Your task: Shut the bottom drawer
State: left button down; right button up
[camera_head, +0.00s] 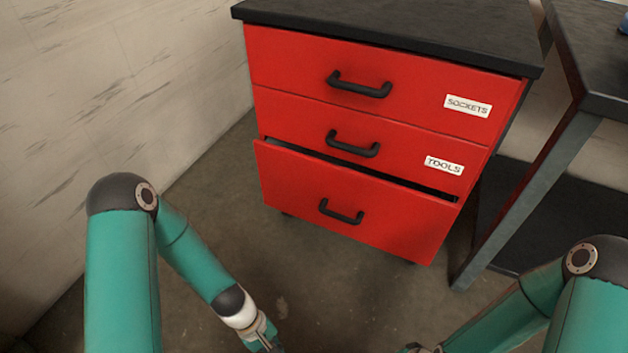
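The bottom drawer (350,213) of the red cabinet stands slightly open. A dark gap shows along the top of its front, which sits forward of the drawers above. It has a black bar handle (340,216) and no label that I can see. My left gripper (268,343) is at the bottom edge of the view, below and in front of the drawer and apart from it. Its fingertips are cut off. Only a small part of my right gripper (412,349) shows at the bottom edge, also apart from the drawer. I cannot tell whether either is open.
The top drawer (290,62), labelled SOCKETS, and the middle drawer (290,115), labelled TOOLS, look shut. A pale wall (120,80) stands on the left. A metal bench (540,195) stands close on the right. The floor before the cabinet is clear.

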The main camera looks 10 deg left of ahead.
aim_at(410, 221)
jog(key=u, duration=1.1)
jog(key=k, duration=1.2)
jog(key=z, duration=0.95)
jog(key=i, duration=1)
jog(key=u, duration=0.05)
